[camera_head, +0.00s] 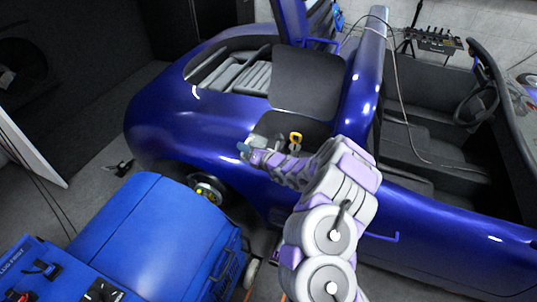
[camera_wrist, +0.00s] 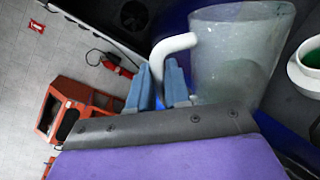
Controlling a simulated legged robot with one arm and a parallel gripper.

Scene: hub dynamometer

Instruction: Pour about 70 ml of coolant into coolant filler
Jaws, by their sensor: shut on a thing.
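My gripper (camera_wrist: 160,80) has its blue fingers shut on the white handle (camera_wrist: 172,46) of a translucent jug (camera_wrist: 232,55) in the wrist view. Green shows at the jug's upper right; the liquid level inside is unclear. A white round opening with green inside (camera_wrist: 306,68) is at the right edge, apart from the jug in the picture; I cannot tell for sure that it is the coolant filler. In the head view my gripper (camera_head: 245,150) is over the blue car's open rear bay, and the jug is too small to make out clearly.
The blue car (camera_head: 185,118) fills the middle and right, with its lid raised. A yellow-topped part (camera_head: 296,138) is close right of my gripper. A blue machine (camera_head: 160,235) stands in front. A red machine (camera_wrist: 72,110) is on the floor.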

